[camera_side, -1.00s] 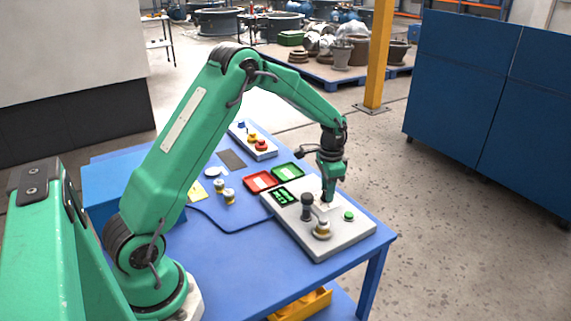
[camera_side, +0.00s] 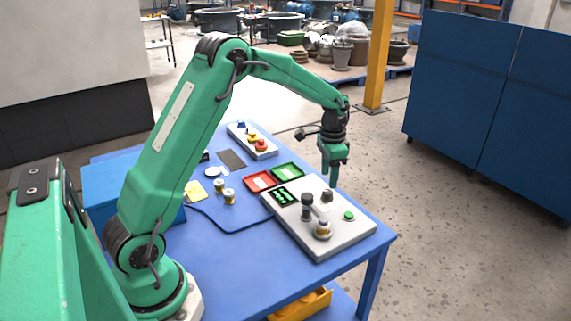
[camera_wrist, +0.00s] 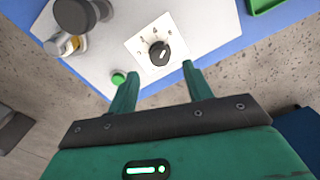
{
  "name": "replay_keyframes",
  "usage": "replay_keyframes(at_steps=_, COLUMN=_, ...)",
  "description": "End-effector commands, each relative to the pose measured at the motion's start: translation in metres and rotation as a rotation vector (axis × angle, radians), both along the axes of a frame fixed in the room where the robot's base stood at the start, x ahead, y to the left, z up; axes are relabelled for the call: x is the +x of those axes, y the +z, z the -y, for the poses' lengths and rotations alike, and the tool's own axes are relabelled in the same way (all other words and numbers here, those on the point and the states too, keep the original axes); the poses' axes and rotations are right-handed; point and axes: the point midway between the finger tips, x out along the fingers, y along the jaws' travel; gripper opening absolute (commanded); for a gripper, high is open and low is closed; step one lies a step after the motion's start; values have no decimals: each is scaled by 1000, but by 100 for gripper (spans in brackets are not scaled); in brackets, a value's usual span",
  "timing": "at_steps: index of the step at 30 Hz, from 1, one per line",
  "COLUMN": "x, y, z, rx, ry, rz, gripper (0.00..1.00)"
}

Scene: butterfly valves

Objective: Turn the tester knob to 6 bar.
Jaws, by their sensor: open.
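The tester is a light grey box (camera_side: 345,232) on the blue table. Its black knob (camera_side: 327,195) sits on a white dial plate near the far edge. In the wrist view the knob (camera_wrist: 159,53) has a pale pointer mark, and the dial plate (camera_wrist: 142,44) has marks too small to read. The tester's display (camera_side: 285,196) shows green characters that I cannot read. My gripper (camera_side: 331,184) is above the knob, apart from it. In the wrist view my gripper (camera_wrist: 160,69) is open and empty, with the knob ahead between its fingertips.
A green button (camera_side: 348,216), a dark-capped fitting (camera_side: 307,204) and a brass-and-white fitting (camera_side: 322,230) stand on the tester. Red (camera_side: 261,181) and green (camera_side: 288,171) trays lie behind it. Two small valves (camera_side: 224,192) stand left. Open floor lies to the right.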

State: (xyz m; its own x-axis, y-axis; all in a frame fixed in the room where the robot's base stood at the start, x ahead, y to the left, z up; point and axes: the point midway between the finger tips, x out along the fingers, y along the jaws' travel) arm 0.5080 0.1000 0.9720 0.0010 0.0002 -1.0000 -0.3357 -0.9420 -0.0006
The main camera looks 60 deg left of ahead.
Motion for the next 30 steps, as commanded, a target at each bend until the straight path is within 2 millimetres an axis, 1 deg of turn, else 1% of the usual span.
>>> replay_keyframes(at_steps=3, x=0, y=14, z=0, rx=1, ry=0, rz=1, gripper=50)
replay_keyframes(at_steps=7, x=0, y=23, z=0, rx=0, ry=0, rz=0, gripper=50)
replay_keyframes(at_steps=20, x=0, y=26, z=0, rx=0, ry=0, rz=0, gripper=50)
replay_keyframes(at_steps=23, x=-2, y=29, z=2, rx=1, ry=3, rz=5, gripper=50)
replay_keyframes(at_steps=26, x=-6, y=37, z=5, rx=3, ry=9, rz=15, gripper=50)
replay_keyframes(at_steps=30, x=-17, y=56, z=12, rx=7, ry=25, rz=41, gripper=50)
